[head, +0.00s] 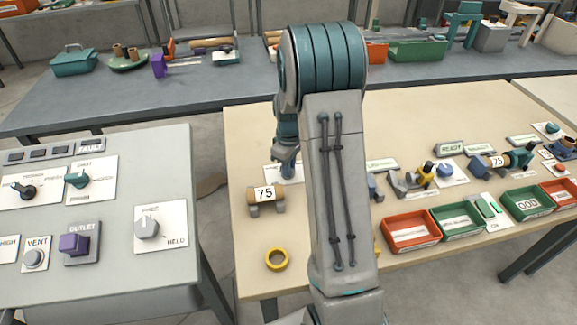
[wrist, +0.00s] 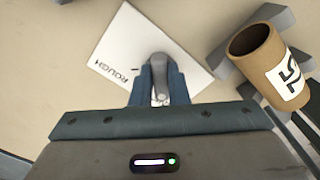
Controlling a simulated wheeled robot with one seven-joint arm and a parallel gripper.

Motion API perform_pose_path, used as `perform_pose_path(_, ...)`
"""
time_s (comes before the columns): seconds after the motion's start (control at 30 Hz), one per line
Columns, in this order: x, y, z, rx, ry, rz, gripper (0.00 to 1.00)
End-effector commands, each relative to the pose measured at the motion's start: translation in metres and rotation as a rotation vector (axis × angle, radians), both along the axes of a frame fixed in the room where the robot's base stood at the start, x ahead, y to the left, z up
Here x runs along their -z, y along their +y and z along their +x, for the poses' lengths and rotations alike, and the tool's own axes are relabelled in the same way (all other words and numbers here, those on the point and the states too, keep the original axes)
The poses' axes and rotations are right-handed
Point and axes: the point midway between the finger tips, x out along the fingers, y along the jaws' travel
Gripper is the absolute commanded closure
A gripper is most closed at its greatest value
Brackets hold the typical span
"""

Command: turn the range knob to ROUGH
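The range knob (wrist: 159,70) is a grey bar-shaped knob on a white plate (wrist: 127,38) in the wrist view. The word ROUGH is printed along the plate's left side, with a short tick between it and the knob. My gripper (wrist: 160,84) has one blue finger on each side of the knob, and the knob fills the gap between them. The knob's bar points up in the picture, not at the word ROUGH. Other lettering on the plate is hidden by my fingers. In the head view my gripper (head: 288,168) is over the plate (head: 271,174), and my arm hides the knob.
A cardboard tube marked 75 (head: 265,194) lies in a grey cradle close to the plate; the tube (wrist: 268,62) is just right of my gripper in the wrist view. A yellow ring (head: 277,268) lies nearer the front edge. Red and green trays (head: 412,249) stand to the right.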

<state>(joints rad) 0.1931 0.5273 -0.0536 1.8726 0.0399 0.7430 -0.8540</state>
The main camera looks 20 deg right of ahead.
Motion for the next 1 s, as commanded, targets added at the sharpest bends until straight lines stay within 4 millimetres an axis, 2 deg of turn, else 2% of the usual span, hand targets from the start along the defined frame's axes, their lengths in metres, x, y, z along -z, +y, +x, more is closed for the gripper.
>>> perform_pose_path(0.27,-0.0003,0.0001,0.0002,0.029,-0.001,0.000,1.00)
perform_pose_path(0.47,0.0000,0.0011,0.0004,0.125,-0.001,0.000,1.00)
perform_pose_path(1.0,-0.0004,0.0036,-0.0001,0.611,-0.003,-0.001,1.00)
